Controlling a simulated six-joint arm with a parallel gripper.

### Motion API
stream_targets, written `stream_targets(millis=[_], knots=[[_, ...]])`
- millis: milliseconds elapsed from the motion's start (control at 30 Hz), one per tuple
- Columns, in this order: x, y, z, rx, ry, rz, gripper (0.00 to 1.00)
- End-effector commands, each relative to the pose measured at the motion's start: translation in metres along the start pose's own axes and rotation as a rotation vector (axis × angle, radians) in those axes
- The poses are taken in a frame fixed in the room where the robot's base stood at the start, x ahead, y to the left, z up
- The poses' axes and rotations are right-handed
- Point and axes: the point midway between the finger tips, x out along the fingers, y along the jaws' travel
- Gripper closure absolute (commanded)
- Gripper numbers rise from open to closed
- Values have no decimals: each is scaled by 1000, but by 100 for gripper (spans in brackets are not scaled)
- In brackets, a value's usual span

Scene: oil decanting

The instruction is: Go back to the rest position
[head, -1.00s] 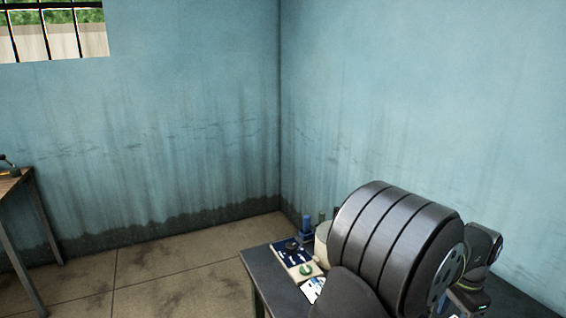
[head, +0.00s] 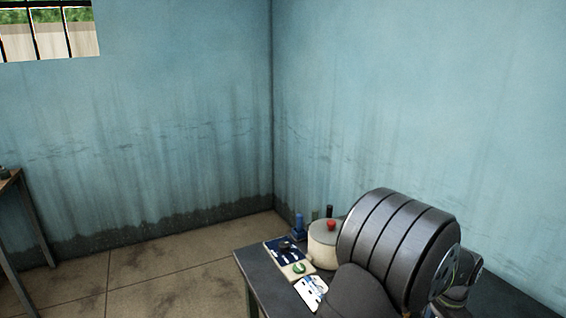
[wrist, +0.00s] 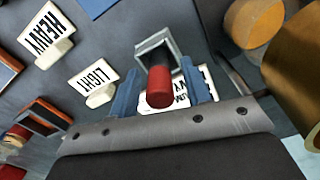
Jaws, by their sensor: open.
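My gripper (wrist: 160,85) shows in the wrist view with its two blue fingers apart. A red cylinder (wrist: 160,87) with a grey square frame (wrist: 157,44) behind it appears between the fingers. I cannot tell how far below them it is, and neither finger clearly touches it. A white card with dark print, partly hidden, lies behind the red cylinder. In the head view my dark arm covers the right part of the table (head: 262,280), and the gripper itself cannot be made out there.
White HEAVY (wrist: 47,35) and LIGHT (wrist: 94,82) signs stand on the dark surface. Brown round things (wrist: 253,22) are at the upper right. In the head view a cream container (head: 322,246) with a red knob stands near a blue bottle (head: 298,226) and a blue panel (head: 287,254).

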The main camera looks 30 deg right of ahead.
Motion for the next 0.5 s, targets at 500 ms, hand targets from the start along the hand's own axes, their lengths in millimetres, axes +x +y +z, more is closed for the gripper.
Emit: stream_targets(millis=[500], knots=[[-37,11,0,1,2,-1,56]])
